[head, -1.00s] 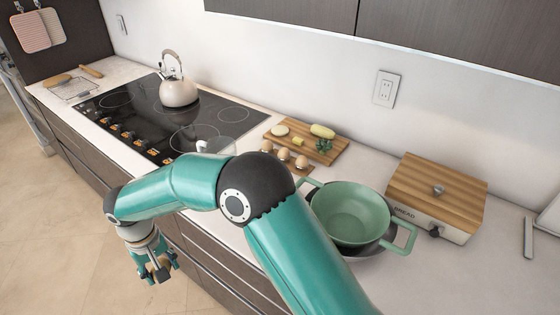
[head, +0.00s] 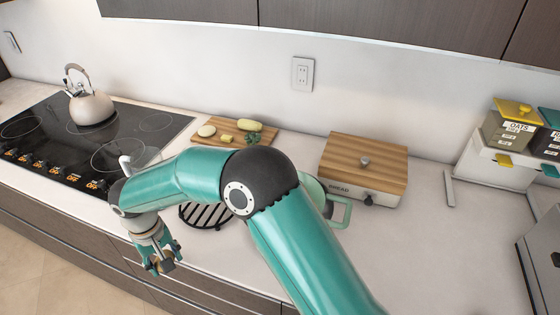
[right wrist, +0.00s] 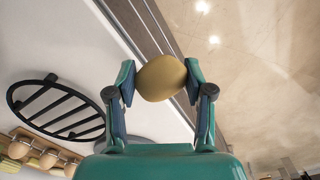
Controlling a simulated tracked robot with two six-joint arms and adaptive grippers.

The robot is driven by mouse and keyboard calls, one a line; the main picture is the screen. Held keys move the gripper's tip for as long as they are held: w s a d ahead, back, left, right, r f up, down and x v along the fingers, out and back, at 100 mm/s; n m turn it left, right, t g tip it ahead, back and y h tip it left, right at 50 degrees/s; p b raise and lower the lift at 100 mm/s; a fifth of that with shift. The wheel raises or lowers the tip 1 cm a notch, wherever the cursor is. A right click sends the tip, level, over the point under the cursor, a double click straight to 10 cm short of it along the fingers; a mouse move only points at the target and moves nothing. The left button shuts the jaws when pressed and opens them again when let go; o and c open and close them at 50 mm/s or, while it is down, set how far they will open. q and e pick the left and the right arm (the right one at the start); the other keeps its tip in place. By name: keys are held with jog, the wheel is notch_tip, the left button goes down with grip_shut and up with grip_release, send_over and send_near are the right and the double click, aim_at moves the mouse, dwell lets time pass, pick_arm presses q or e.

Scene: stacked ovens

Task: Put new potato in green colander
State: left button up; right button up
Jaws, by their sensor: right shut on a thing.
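The new potato (right wrist: 160,78) is a yellow-brown oval between the two fingertips of my right gripper (right wrist: 161,80) in the right wrist view. The right gripper is shut on it. In the head view my right gripper (head: 160,264) hangs low at the left, in front of the counter's front edge; the potato is hard to make out there. The green colander (head: 343,210) is mostly hidden behind my right arm, with a handle and part of its rim showing. It stands to the right of the gripper, apart from it. My left gripper is not in view.
A black round rack (head: 205,216) lies on the counter behind the right arm. A cutting board (head: 232,144) with vegetables, a bread box (head: 363,165) and a kettle (head: 90,107) on the cooktop (head: 70,138) stand farther back. The counter right of the bread box is largely clear.

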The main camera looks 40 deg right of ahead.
jog(key=shift+s+r, duration=0.1)
jog(key=s+d+r+m+p, duration=0.1)
jog(key=s+d+r+m, duration=0.2)
jog(key=d+r+m, duration=0.5)
jog(key=s+d+r+m+p, duration=0.2)
jog(key=s+d+r+m, duration=0.15)
jog(key=d, duration=0.85)
jog(key=s+d+r+m+p, duration=0.1)
jog(key=s+d+r+m, duration=0.1)
jog(key=d+r+m, duration=0.65)
jog(key=shift+s+d+f+n+b, duration=0.1)
jog(key=shift+d+f+n+b, duration=0.55)
jog(key=shift+f, duration=1.5)
jog(key=shift+s+f+n+b, duration=0.1)
jog(key=shift+f+n+b, duration=0.2)
jog(key=shift+f+b, duration=1.3)
jog(key=shift+d+f+n+b, duration=0.25)
jog(key=shift+d+f+n, duration=0.15)
jog(key=shift+f, duration=2.35)
jog(key=o, duration=1.2)
jog(key=shift+o, duration=0.2)
